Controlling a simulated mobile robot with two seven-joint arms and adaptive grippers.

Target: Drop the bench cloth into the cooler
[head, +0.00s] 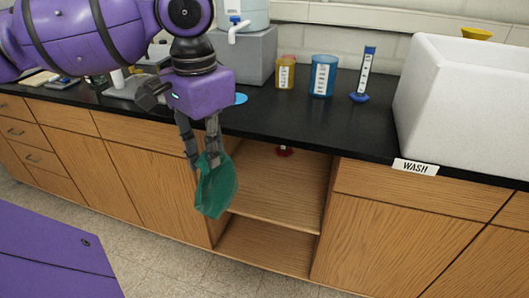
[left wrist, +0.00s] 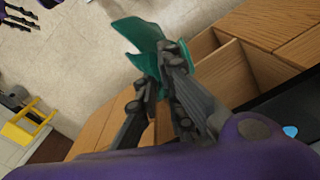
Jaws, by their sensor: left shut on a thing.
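The green bench cloth (head: 215,188) hangs from the fingertips of my left gripper (head: 204,160), in front of the counter's open shelf bay. My left gripper is shut on it; the left wrist view shows the cloth (left wrist: 138,38) at its fingertips (left wrist: 160,72). A white, speckled, box-like container (head: 465,105) stands on the counter at the right; it may be the cooler, and its inside is mostly hidden. The cloth is well left of it and lower. Dark fingers at the top left of the left wrist view look like my right gripper (left wrist: 20,17), spread and empty.
The black counter (head: 300,125) carries a yellow beaker (head: 285,75), a blue beaker (head: 323,76) and a blue-based cylinder (head: 362,78). A WASH label (head: 415,167) is on its front edge. A yellow funnel-like thing (head: 477,33) shows behind the white container. A yellow stool-like thing (left wrist: 28,124) stands on the floor.

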